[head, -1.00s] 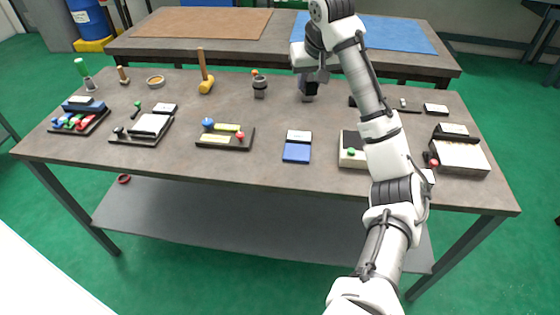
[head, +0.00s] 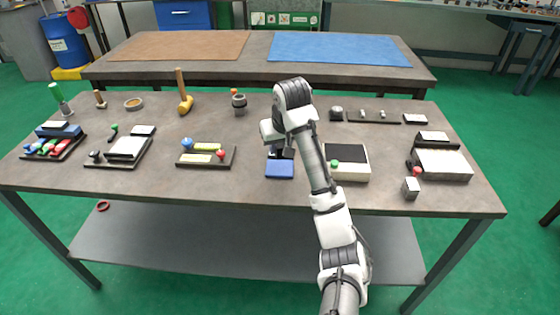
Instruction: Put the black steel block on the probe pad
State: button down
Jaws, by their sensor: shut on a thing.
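My gripper (head: 277,150) points down just behind the blue pad (head: 280,169), near the front middle of the table. It is shut on a small dark thing, which looks like the black steel block (head: 287,153); the wrist and fingers hide most of it. I cannot tell whether the block touches the pad. The pad's front part shows bare blue; its back part is covered by my gripper. No readable label shows which surface is the probe pad.
A white box with a black top and green button (head: 347,163) stands right of my arm.

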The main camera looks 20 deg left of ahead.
aim_at(280, 158)
jog(key=shift+f, duration=2.25)
jog(key=shift+f, duration=0.1)
jog(key=c, duration=1.1)
grip_release()
jog(key=shift+f, duration=0.1)
jog(key=p+v, duration=0.3)
jog(key=v, duration=0.9)
jog(key=shift+s, duration=0.1)
